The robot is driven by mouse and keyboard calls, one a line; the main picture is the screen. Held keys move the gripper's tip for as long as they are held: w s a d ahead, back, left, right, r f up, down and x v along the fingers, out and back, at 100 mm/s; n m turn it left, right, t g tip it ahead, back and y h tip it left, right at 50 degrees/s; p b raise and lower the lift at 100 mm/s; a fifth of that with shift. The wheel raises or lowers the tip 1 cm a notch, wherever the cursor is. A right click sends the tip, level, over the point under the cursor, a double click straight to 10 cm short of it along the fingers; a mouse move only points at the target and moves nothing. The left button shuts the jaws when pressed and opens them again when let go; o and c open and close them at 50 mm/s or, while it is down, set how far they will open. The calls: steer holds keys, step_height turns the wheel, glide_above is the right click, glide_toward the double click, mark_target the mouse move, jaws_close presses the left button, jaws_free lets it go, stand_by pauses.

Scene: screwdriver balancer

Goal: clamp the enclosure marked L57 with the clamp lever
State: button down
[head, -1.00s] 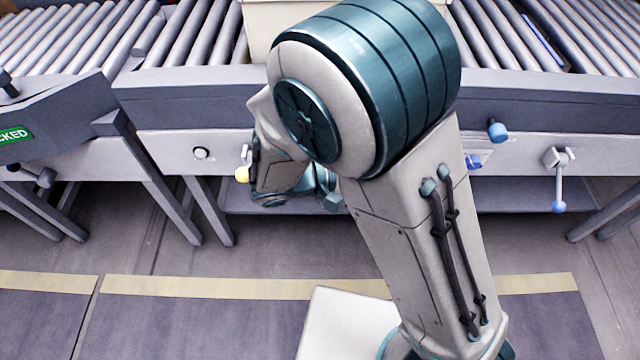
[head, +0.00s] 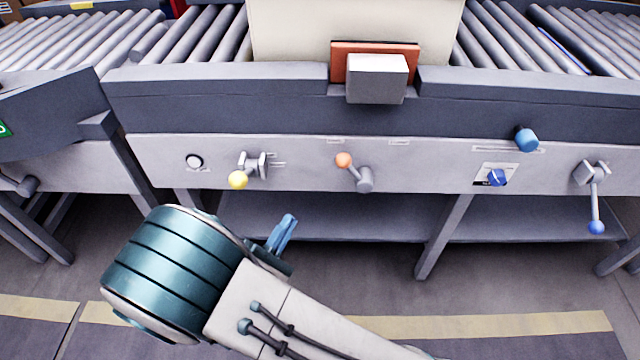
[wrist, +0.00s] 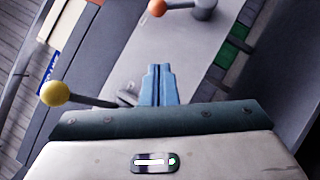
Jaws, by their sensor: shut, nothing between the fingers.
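A large cream box (head: 290,30), possibly the enclosure, stands on the conveyor at the top centre of the head view; I can read no L57 mark. An orange-brown plate with a grey block (head: 376,78) is at its front. A lever with an orange ball (head: 344,160) is on the panel below; its ball also shows in the wrist view (wrist: 157,8). I cannot tell whether this is the clamp lever. My gripper (head: 288,226) is shut and empty, below and left of the orange-ball lever. Its blue fingers (wrist: 157,70) are together in the wrist view.
A yellow-ball lever (head: 238,180) is left of the orange one and close to my gripper in the wrist view (wrist: 54,93). Right are a blue knob (head: 527,139), a blue rotary switch (head: 497,177) and a blue-ball lever (head: 596,227). A lower shelf (head: 340,215) runs beneath.

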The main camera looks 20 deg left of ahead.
mark_target(355, 171)
steer(key=s+d+r+b+x, duration=0.1)
steer(key=d+b+x, duration=0.1)
steer(key=x, duration=1)
steer(key=shift+w+d+r+b, duration=0.25)
steer(key=shift+w+b, duration=0.05)
steer(key=shift+b, duration=0.35)
steer(key=shift+r, duration=0.1)
